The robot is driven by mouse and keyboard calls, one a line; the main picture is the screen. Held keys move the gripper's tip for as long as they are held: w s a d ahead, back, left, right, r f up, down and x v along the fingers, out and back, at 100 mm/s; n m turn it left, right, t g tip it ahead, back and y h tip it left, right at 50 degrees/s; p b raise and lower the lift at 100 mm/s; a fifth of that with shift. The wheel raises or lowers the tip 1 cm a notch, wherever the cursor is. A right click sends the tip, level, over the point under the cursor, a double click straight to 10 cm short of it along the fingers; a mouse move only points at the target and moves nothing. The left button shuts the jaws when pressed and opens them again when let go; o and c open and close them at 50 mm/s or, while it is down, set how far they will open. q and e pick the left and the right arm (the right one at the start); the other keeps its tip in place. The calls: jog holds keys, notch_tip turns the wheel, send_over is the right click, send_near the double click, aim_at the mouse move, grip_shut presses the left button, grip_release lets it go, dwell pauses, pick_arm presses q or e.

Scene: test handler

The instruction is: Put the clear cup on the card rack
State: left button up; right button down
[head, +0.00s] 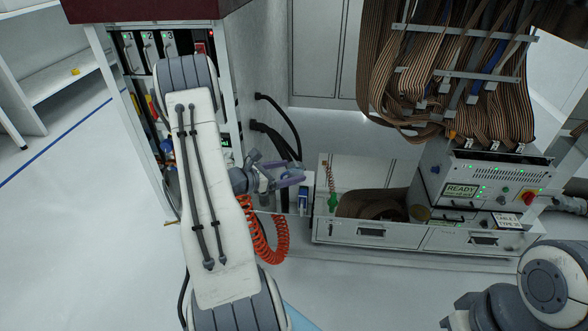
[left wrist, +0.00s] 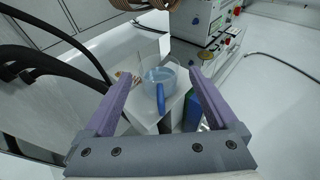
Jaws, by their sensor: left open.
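The clear cup (left wrist: 150,76) shows in the left wrist view, see-through with a blue handle (left wrist: 161,98) facing me. It stands upright on a white block-like stand (left wrist: 145,108). My left gripper (left wrist: 160,74) is open, its purple fingers spread to either side of the cup in that view; I cannot tell whether they touch it. In the head view my left gripper (head: 291,177) is above the narrow white stand, and I cannot make out the cup there. The tall cabinet with numbered cards (head: 150,45), at the upper left, seems to be the card rack. My right gripper is out of view.
Black hoses (head: 281,125) hang behind my left gripper. An orange coiled hose (head: 280,240) hangs below it. A grey drawer unit (head: 370,234) and a control box marked READY (head: 490,177) stand to the right, under brown ribbon cables (head: 390,70). The floor in front is clear.

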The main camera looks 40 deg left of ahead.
pick_arm(q)
jog(key=p+v, duration=0.2)
jog(key=v, duration=0.8)
jog(key=d+r+m+g+h, duration=0.35)
jog(key=d+m+g, duration=0.35)
jog(key=d, duration=0.8)
jog(key=d+r+m+g+h, duration=0.3)
jog(key=d+m+g+h, duration=0.15)
jog(key=d+m, duration=0.75)
jog(key=s+d+r+m+g+y, duration=0.2)
jog(key=s+d+m+y, duration=0.8)
jog(key=m, duration=1.1)
jog(key=s+d+r, duration=0.2)
jog(key=s+d, duration=0.2)
jog(key=s, duration=0.2)
jog(key=shift+r+m+g+y, duration=0.2)
jog(key=shift+m+g+y, duration=0.1)
jog(key=shift+g, duration=0.05)
jog(key=shift+r, duration=0.1)
notch_tip(320, 180, up, 33)
jog(key=p, duration=3.3)
